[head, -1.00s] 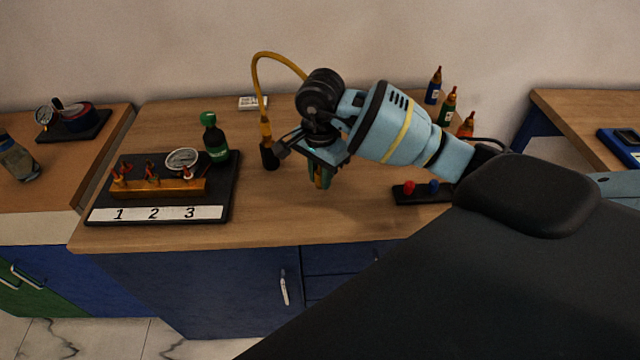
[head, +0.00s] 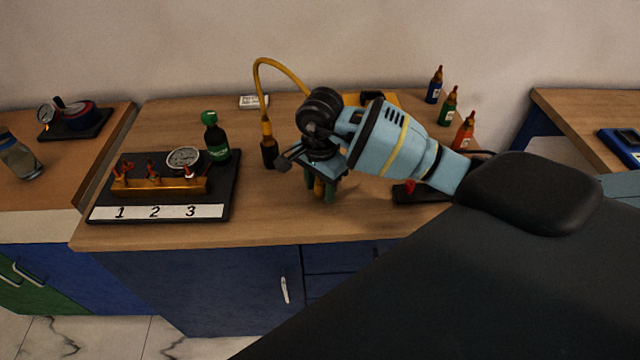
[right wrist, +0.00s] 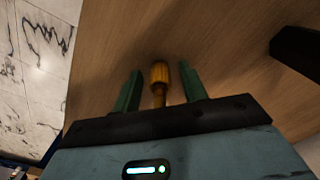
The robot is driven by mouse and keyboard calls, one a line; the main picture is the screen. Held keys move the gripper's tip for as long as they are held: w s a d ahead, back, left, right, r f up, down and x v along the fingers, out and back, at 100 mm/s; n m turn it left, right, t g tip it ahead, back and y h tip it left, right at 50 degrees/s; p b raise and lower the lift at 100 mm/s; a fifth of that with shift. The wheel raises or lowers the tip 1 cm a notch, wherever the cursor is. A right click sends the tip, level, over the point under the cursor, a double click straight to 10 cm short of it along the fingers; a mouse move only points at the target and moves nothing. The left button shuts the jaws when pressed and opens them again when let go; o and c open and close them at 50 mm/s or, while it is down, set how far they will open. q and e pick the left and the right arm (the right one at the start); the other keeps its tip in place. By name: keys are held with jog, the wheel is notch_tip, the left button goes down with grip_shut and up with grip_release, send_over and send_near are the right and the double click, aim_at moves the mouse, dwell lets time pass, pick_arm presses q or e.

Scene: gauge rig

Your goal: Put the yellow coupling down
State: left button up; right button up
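The yellow coupling (right wrist: 160,74) is between the two green fingers of my right gripper (right wrist: 161,88) in the right wrist view. Bare wood shows on both sides of it, so the fingers are open and apart from it. In the head view the coupling (head: 319,188) shows as a small yellow piece between the fingertips of the right gripper (head: 321,190), low over the middle of the table (head: 260,215). I cannot tell whether its lower end touches the wood. My left gripper is not in view.
Left of the gripper, a yellow hose (head: 264,70) ends at a dark upright fitting (head: 269,152). Further left are a green bottle (head: 215,140) and a numbered gauge board (head: 155,213). A dark block with a red knob (head: 409,187) lies right. Small bottles (head: 449,106) stand behind.

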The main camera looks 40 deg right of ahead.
jog(key=shift+r, duration=0.5)
notch_tip(320, 180, up, 11)
jog(key=shift+r, duration=0.2)
